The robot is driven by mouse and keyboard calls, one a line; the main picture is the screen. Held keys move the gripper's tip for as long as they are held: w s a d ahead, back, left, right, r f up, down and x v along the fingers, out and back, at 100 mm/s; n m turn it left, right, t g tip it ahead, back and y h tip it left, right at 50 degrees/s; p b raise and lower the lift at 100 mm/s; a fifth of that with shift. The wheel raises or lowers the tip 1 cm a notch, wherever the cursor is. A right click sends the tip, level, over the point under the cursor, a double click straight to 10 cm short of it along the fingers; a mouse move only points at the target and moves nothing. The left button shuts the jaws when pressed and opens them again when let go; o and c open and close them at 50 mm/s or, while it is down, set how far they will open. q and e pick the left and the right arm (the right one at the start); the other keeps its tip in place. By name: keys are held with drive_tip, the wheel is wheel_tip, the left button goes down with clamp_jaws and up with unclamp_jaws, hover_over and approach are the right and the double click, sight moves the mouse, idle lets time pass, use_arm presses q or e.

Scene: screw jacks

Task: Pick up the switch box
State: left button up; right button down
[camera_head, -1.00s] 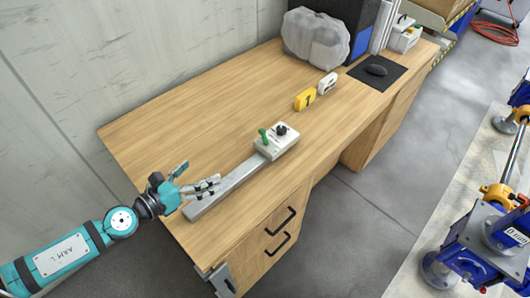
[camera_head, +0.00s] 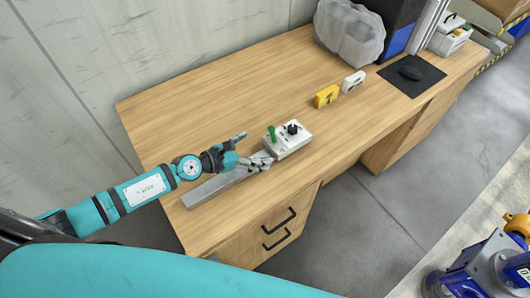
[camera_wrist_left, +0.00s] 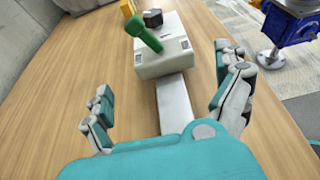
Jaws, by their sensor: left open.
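The switch box (camera_head: 290,141) is a pale grey box with a green lever and a black knob. It sits at the far end of a flat grey bar (camera_head: 212,186) lying on the wooden desk. In the left wrist view the switch box (camera_wrist_left: 161,52) is straight ahead, with the bar (camera_wrist_left: 174,103) running back from it between my fingers. My left gripper (camera_head: 256,150) is open and empty, over the bar and just short of the box. In the left wrist view its fingers (camera_wrist_left: 168,100) are spread to either side of the bar. My right gripper is not in view.
The wooden desk (camera_head: 200,105) has a yellow block (camera_head: 326,96) and a white block (camera_head: 353,81) beyond the box. A translucent bag (camera_head: 348,34), a mouse (camera_head: 410,73) on a black mat and a dark computer case stand farther back. The desk's left part is clear.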

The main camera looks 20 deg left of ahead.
sight(272, 145)
use_arm(q)
drive_tip(key=shift+x, duration=0.85)
drive_tip(key=shift+w+d+f, duration=0.2)
drive_tip(key=shift+w+d, duration=0.1)
drive_tip(key=shift+w, duration=0.1)
drive_tip(key=shift+w+d+f, duration=0.1)
drive_tip(key=shift+w+d, duration=0.15)
drive_tip(key=x, duration=0.4)
drive_tip(key=shift+d+f+b, duration=0.15)
drive_tip(key=shift+d+b, duration=0.15)
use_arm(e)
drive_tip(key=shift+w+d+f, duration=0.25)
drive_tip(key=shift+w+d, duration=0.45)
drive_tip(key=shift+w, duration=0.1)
use_arm(q)
drive_tip(key=shift+c, duration=1)
drive_tip(key=c, duration=1.1)
drive_tip(key=shift+w+r, duration=0.1)
drive_tip(key=shift+r, duration=0.1)
drive_tip(key=shift+c, duration=0.9)
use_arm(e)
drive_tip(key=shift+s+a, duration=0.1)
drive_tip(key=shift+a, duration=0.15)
